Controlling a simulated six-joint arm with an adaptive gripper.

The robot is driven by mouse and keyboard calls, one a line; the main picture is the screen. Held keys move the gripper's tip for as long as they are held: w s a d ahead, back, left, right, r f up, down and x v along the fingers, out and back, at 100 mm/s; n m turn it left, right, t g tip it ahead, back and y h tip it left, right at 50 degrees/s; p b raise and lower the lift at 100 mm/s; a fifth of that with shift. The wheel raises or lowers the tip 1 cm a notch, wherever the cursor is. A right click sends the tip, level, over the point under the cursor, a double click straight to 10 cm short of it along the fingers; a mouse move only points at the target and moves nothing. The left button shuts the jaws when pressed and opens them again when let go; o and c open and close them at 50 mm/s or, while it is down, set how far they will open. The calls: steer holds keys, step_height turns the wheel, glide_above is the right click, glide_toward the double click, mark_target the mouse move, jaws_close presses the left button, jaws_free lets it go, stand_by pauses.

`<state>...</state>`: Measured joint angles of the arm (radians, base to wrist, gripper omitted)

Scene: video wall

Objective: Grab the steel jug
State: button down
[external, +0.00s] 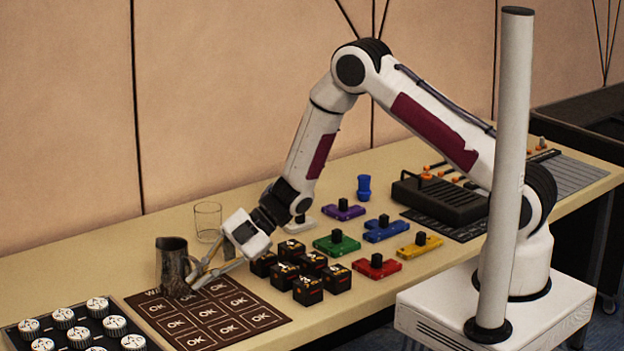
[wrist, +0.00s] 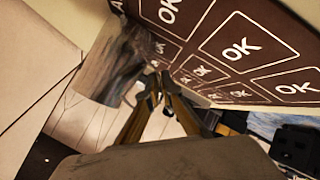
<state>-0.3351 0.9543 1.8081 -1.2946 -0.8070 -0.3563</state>
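The steel jug (external: 172,266) stands upright at the back left edge of the dark OK mat, dark and shiny. In the wrist view the jug (wrist: 112,62) shows at upper left, its surface reflecting the surroundings. My gripper (external: 194,281) is low over the mat at the jug's right side, its fingertips beside or touching the jug near its handle side. In the wrist view my gripper (wrist: 155,88) has its fingertips close together, next to the jug's edge. Whether they pinch the handle is hidden.
A clear glass (external: 207,221) stands behind my gripper. Black boxes (external: 300,272) cluster to its right, with coloured blocks (external: 338,243) beyond. A tray of white knobs (external: 75,330) lies at front left. The OK mat (external: 262,316) is otherwise bare.

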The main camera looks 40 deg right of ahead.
steer(key=shift+r, duration=0.25)
stand_by(0.3)
steer(key=shift+r, duration=4.65)
steer(key=shift+r, duration=0.1)
steer(key=shift+a, duration=0.1)
